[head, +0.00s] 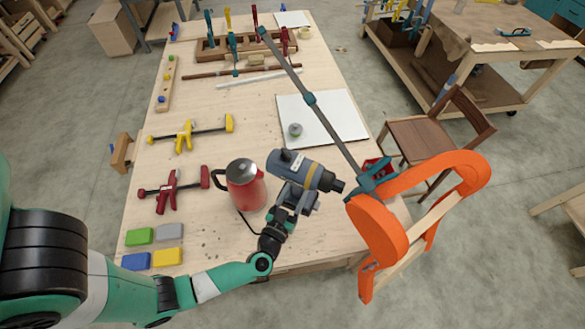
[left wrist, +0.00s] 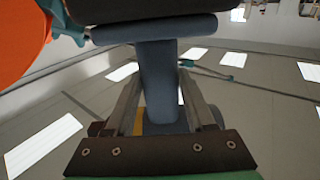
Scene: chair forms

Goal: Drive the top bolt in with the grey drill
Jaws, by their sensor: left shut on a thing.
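The grey drill (head: 308,173), with a dark nose and a yellowish band, is in my left gripper (head: 292,196) above the table's near right side. The left wrist view shows my fingers on both sides of its blue-grey handle (left wrist: 160,75). The drill's nose points right, just left of the orange chair form (head: 378,232), with a small gap visible in the picture. The form also shows at the upper left of the left wrist view (left wrist: 20,38). I cannot make out the top bolt. My right gripper is not in view.
A long teal bar clamp (head: 335,130) reaches the form's top near the drill's nose. A red kettle (head: 243,187) stands just left of the drill. A white board (head: 325,117), red clamp (head: 172,190) and yellow clamp (head: 187,133) lie on the table (head: 205,225). A wooden chair (head: 428,135) stands at right.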

